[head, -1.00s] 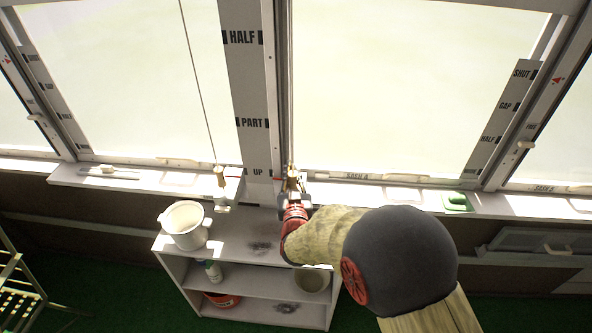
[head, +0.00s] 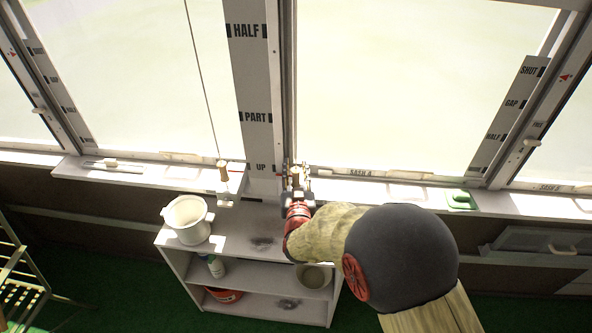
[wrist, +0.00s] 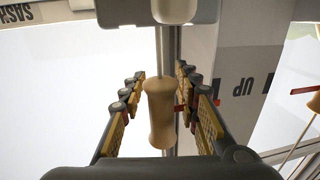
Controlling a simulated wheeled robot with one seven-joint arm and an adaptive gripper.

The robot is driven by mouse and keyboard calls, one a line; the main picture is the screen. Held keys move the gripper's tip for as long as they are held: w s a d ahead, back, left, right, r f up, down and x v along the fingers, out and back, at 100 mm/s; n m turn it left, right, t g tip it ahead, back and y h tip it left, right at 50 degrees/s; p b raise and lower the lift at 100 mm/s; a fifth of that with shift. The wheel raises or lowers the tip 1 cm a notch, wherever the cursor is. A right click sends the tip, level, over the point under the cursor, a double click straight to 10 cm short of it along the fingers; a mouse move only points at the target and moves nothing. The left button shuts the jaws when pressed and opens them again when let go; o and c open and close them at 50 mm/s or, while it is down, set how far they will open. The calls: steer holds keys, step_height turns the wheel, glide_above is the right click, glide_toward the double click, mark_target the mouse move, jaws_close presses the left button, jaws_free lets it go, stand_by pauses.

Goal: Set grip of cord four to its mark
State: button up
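A pale wooden cord grip (wrist: 162,112) hangs between the two rows of fingers of my gripper (wrist: 160,90) in the wrist view. The fingers stand apart on both sides of it, with what look like narrow gaps; contact is not clear. In the head view my gripper (head: 297,184) is at the window post, just right of the UP mark (head: 261,167), and largely hides this grip. The wrist view, turned over, shows the UP mark (wrist: 244,86) to the right of the grip. A small red pointer (wrist: 179,108) shows beside the grip. No cord number is readable.
Another wooden cord grip (head: 223,172) hangs left of the post, with a red pointer nearby. A shelf unit (head: 236,225) below bears a white pot (head: 187,220). A green object (head: 460,200) lies on the sill at right. PART and HALF marks run up the post.

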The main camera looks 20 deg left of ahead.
steer(key=shift+r, duration=0.1)
steer(key=shift+s, duration=0.3)
steer(key=v, duration=1.1)
steer(key=shift+s+d, duration=0.15)
steer(key=shift+d, duration=0.05)
